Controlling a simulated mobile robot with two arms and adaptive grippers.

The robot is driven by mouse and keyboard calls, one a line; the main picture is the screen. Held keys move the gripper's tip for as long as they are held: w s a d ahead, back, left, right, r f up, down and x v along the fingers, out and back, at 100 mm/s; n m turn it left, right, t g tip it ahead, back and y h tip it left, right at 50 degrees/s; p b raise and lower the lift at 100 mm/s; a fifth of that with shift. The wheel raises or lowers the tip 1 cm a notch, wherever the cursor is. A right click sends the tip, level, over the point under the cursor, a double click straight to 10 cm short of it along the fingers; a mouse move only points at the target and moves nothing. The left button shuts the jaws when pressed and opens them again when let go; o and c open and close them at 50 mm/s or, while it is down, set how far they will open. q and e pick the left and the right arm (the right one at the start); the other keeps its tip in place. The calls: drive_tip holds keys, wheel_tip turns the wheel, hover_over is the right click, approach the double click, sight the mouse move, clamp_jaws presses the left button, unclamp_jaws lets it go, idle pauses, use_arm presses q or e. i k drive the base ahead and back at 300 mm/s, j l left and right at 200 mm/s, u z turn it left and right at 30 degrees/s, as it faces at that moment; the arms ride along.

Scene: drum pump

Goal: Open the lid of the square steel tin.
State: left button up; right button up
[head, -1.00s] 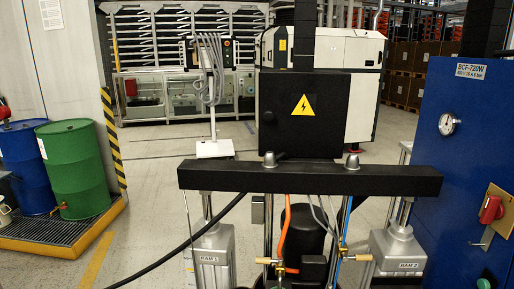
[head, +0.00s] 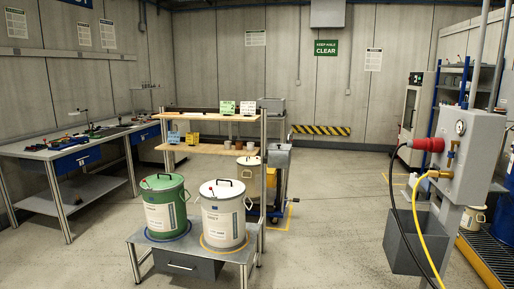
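I cannot make out a square steel tin for certain. A small grey boxy object (head: 271,105) shows at the right end of the shelf rack's top, but it is too small to tell whether it is a tin or has a lid. Neither of my grippers is in view.
A low table (head: 190,254) in front carries a green lidded pail (head: 165,207) and a white lidded pail (head: 223,217). The shelf rack (head: 215,149) stands behind. A workbench (head: 48,153) is at left, a grey post unit (head: 470,150) at right. Floor right of centre is clear.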

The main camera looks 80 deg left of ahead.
sight(274, 147)
drive_tip(key=u, duration=2.6)
drive_tip(key=i+l+u, duration=0.1)
drive_tip(key=i+u, duration=0.25)
drive_tip(key=i, duration=0.8)
